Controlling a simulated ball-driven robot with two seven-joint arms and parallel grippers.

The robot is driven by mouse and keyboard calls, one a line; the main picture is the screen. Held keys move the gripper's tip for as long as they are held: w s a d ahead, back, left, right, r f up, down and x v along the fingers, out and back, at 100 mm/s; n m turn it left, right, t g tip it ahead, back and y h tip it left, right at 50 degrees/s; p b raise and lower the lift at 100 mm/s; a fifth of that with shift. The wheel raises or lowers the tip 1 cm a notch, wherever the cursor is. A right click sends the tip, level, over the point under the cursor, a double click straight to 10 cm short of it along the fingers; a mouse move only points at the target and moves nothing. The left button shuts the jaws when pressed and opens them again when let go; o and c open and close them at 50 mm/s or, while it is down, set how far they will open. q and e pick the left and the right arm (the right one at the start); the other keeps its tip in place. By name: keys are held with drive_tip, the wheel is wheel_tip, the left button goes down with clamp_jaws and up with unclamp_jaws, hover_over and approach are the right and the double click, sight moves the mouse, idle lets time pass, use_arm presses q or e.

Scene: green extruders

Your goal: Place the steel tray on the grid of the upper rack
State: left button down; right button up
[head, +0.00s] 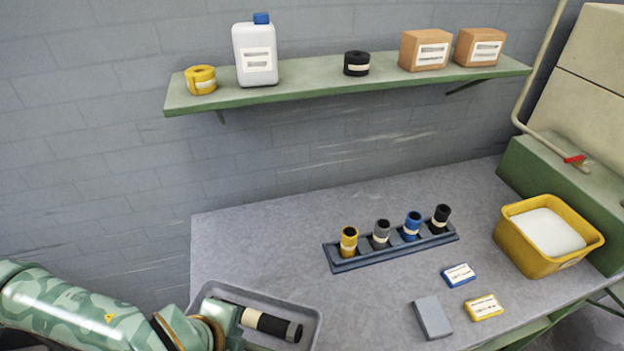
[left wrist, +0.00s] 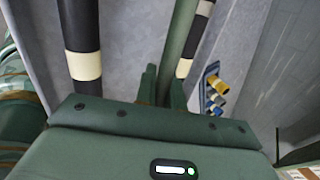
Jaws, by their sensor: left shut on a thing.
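A grey tray (head: 312,313) lies at the table's front left. It also shows in the left wrist view (left wrist: 130,28). A black cylinder with cream bands (head: 272,324) is over the tray. My left gripper (head: 240,317) meets this cylinder at its left part. In the left wrist view the left gripper's fingers (left wrist: 164,92) are close together at a green bar, with the banded cylinder (left wrist: 185,68) partly hidden behind it. A second banded black cylinder (left wrist: 80,30) lies to the left there. No rack with a grid is in view. My right gripper is out of view.
A blue-grey holder (head: 345,265) with several small cylinders stands mid-table. A yellow bin (head: 520,249), a grey block (head: 432,317) and two small boxes are to the right. A green wall shelf (head: 310,92) holds a jug, rolls and cartons. The table's back left is clear.

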use_arm(q)
drive_tip(key=n, duration=0.1)
drive_tip(key=w+n+y, duration=0.1)
drive_tip(key=n, duration=0.1)
drive_tip(key=shift+w+a+r+n+b, duration=0.1)
drive_tip(key=shift+w+a+n+b, duration=0.2)
drive_tip(key=shift+a+b, duration=0.1)
drive_tip(key=n, duration=0.1)
drive_tip(key=n+y, duration=0.1)
drive_tip(key=w+a+n+y, duration=0.1)
drive_tip(key=shift+r+b, duration=0.25)
drive_tip(key=shift+b, duration=0.15)
drive_tip(key=w+a+r+n+g+y+b, duration=0.1)
drive_tip(key=n, duration=0.3)
drive_tip(key=w+a+r+n+g+y+b, duration=0.1)
drive_tip(key=a+n, duration=0.1)
drive_tip(key=n, duration=0.2)
drive_tip(key=w+a+r+n+g+y, duration=0.1)
drive_tip(key=w+r+n, duration=0.1)
drive_tip(key=n, duration=0.2)
drive_tip(key=shift+a+n+g+b, duration=0.35)
drive_tip(key=shift+n+g+b, duration=0.05)
drive_tip(key=shift+w+a+r+n+g, duration=0.1)
drive_tip(key=shift+a+r+n+g, duration=0.15)
drive_tip(key=shift+n, duration=0.2)
drive_tip(key=shift+a+r+n+g, duration=0.15)
drive_tip(key=shift+r+n, duration=0.15)
drive_tip(key=shift+n, duration=0.15)
